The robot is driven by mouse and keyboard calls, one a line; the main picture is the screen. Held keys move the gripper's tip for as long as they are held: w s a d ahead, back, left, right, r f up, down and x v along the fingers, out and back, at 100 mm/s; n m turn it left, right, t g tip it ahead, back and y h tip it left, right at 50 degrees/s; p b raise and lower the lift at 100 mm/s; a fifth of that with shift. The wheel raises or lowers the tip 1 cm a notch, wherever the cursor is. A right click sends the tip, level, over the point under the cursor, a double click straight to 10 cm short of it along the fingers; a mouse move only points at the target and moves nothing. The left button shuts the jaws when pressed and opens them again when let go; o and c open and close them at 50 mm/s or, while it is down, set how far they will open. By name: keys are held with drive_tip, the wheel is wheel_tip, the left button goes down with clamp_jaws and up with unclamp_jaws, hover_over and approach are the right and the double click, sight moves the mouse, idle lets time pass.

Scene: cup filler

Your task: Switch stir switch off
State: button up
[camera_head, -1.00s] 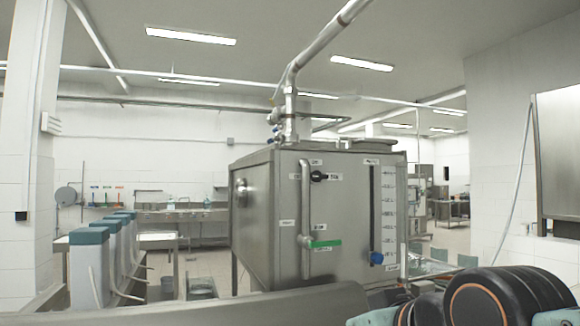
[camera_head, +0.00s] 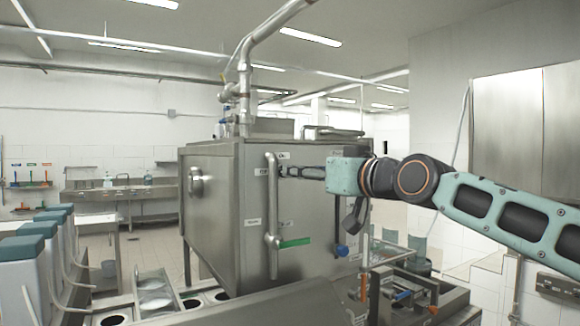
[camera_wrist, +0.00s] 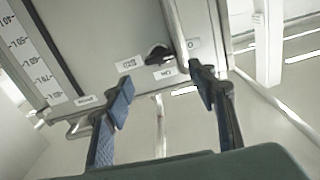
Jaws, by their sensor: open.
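The stir switch is a black rotary knob (camera_wrist: 157,53) on the steel tank's (camera_head: 240,205) front panel, with small white labels around it in the wrist view. I cannot read which way its pointer is set. My gripper (camera_wrist: 162,94) is open, with one finger on each side and nothing between them. The knob lies beyond the fingertips, between their lines, and looks apart from them. In the head view my gripper (camera_head: 288,171) reaches in from the right at knob height, and its fingers largely hide the knob.
A vertical steel pipe (camera_head: 272,200) runs close left of the knob, with a green-marked handle (camera_head: 295,243) below. A blue knob (camera_head: 342,250) sits at lower right. Metal equipment (camera_head: 405,295) stands below my arm. White bins with teal lids (camera_head: 40,228) stand at left.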

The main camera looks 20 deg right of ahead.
drive_tip(key=w+a+p, duration=0.1)
drive_tip(key=w, duration=0.5)
drive_tip(key=shift+w+a+p, duration=0.2)
drive_tip(key=shift+w+p, duration=0.1)
drive_tip(key=shift+w, duration=0.1)
drive_tip(key=c, duration=1.2)
drive_tip(key=shift+o, duration=0.2)
drive_tip(key=shift+f+b, duration=0.15)
drive_tip(key=shift+b, duration=0.25)
drive_tip(key=shift+n+b, duration=0.4)
drive_tip(key=shift+b, duration=0.05)
drive_tip(key=o, duration=1.2)
drive_tip(key=shift+c, duration=0.2)
drive_tip(key=shift+s, duration=0.1)
